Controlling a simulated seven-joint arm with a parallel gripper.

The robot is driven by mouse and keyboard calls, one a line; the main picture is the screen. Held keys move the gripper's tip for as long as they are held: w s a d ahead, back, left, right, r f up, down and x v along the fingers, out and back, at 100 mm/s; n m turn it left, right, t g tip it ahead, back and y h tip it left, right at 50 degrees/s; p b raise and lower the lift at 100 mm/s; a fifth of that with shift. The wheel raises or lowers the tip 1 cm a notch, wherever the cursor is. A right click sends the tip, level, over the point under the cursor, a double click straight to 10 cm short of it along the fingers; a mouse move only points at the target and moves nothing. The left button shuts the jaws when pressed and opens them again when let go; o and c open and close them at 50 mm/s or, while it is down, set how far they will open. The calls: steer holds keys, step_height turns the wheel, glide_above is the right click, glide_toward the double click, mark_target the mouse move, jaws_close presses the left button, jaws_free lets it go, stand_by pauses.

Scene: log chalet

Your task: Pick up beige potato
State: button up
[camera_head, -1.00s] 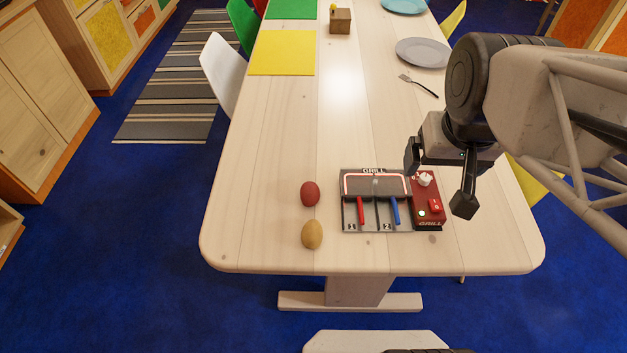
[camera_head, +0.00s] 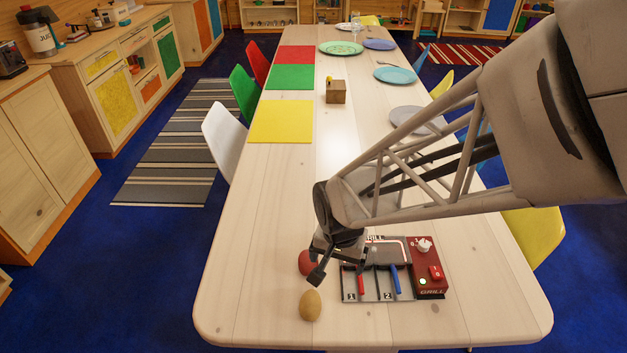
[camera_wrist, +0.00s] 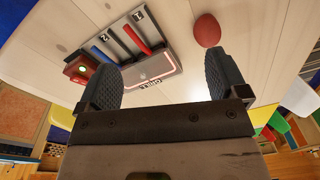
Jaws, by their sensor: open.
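The beige potato (camera_head: 310,305) lies on the light wooden table (camera_head: 240,290) near its front edge, in the head view. It does not show in the wrist view. My gripper (camera_head: 330,266) is open and empty, above the table and behind the beige potato in the head view. One finger appears just above the potato in the picture, with a visible gap between them. In the wrist view both fingers of my gripper (camera_wrist: 162,75) are spread apart with nothing between them.
A red potato (camera_head: 305,262) lies behind the beige one, partly hidden by my gripper; it also shows in the wrist view (camera_wrist: 207,30). A toy grill (camera_head: 428,285) with red and blue handles stands to the right. The table left of the potatoes is clear.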

steer(key=m, duration=0.1)
glide_above(310, 301)
steer(key=shift+g, duration=0.4)
steer(key=f, duration=0.9)
steer(key=shift+w+f, duration=0.2)
steer(key=shift+f, duration=0.1)
steer(key=shift+f, duration=1.2)
steer(key=shift+s+f, duration=0.15)
steer(key=shift+f, duration=2.45)
steer(key=c, duration=1)
